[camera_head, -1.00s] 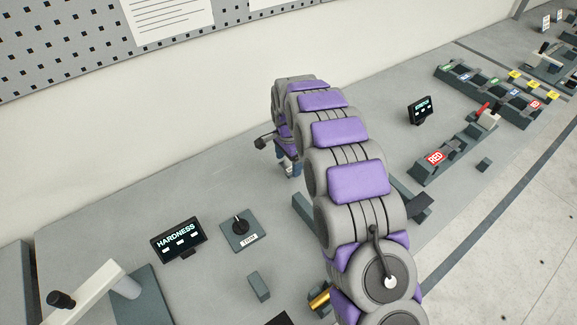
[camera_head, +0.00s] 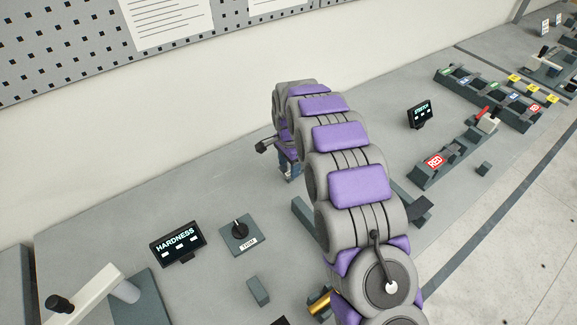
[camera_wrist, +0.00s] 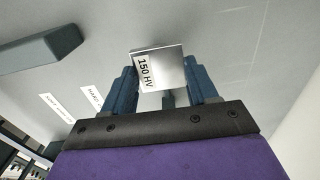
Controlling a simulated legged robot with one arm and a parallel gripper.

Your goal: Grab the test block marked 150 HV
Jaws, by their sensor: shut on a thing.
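The test block (camera_wrist: 161,66) is a small silvery block with a white label reading 150 HV, seen in the wrist view. My gripper (camera_wrist: 168,78) is shut on it, with a blue finger on each side. The grey bench surface shows behind the block; I cannot tell whether the block touches it. In the head view my gripper (camera_head: 288,165) is low over the bench beyond my arm, and the block is hidden there.
A dark grey bar (camera_wrist: 42,50) and white labels lie near the gripper in the wrist view. In the head view, a HARDNESS display (camera_head: 177,242) and a knob plate (camera_head: 240,233) stand at left. A STRETCH display (camera_head: 420,115) and a RED-labelled fixture (camera_head: 436,160) stand at right.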

